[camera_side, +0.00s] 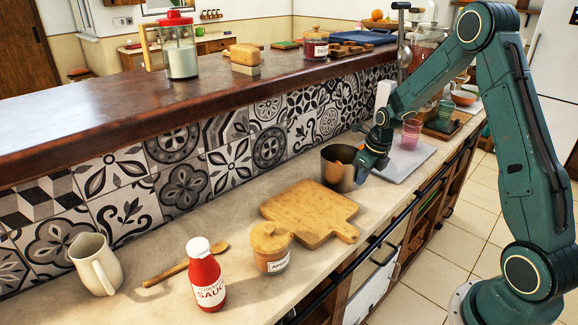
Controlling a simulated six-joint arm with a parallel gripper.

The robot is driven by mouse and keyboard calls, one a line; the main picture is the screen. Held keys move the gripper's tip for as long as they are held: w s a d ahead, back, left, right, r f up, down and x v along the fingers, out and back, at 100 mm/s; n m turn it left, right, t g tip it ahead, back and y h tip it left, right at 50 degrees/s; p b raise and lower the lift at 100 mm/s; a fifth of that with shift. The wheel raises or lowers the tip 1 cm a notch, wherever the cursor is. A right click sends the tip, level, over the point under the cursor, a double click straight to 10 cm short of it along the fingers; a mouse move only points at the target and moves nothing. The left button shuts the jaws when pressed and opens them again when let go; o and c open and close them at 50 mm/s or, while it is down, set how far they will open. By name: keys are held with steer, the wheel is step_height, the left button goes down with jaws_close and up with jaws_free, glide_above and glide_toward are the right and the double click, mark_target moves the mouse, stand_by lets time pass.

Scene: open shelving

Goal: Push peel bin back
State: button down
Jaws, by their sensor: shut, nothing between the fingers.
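The peel bin looks to be the dark metal, open-topped container (338,172) standing upright on the counter, behind the cutting board and near the tiled backsplash.
A wooden cutting board (308,211) lies in front of the bin. A grey tray (405,160) with a pink glass (410,135) is to the right. A lidded jar (270,247), sauce bottle (206,275), wooden spoon (178,268) and cream pitcher (95,264) stand or lie left on the counter (140,300).

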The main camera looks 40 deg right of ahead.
steer(key=w, duration=1.2)
steer(key=shift+s, duration=0.2)
steer(key=shift+s, duration=1.85)
steer(key=v, duration=1)
